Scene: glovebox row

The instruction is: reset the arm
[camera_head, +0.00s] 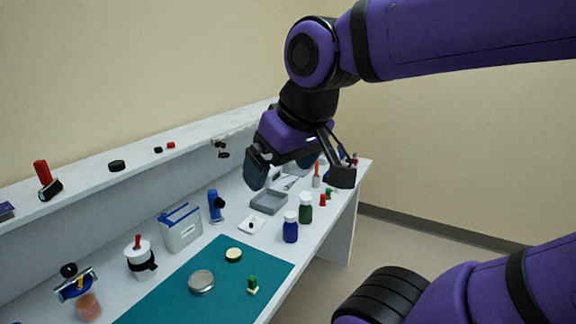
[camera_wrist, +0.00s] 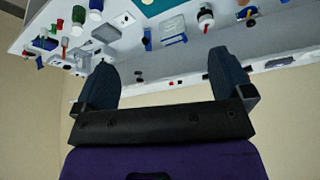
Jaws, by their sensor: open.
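My arm is purple with black joints and reaches in from the upper right in the head view. My gripper (camera_head: 300,178) hangs over the far part of the white bench, above and beyond the grey tray. In the wrist view my gripper (camera_wrist: 165,85) has its two dark blue fingers wide apart with nothing between them. The gripper looks clear of the bench and its objects. Part of the bench's far end is hidden behind the gripper in the head view.
The white bench (camera_head: 300,262) carries a teal mat (camera_head: 225,285), a grey tray (camera_head: 268,202), a blue bottle (camera_head: 290,230), a green bottle (camera_head: 305,210) and a blue-lidded box (camera_head: 181,228). A raised shelf (camera_head: 90,183) runs along the wall. Open floor (camera_head: 420,245) lies right of the bench.

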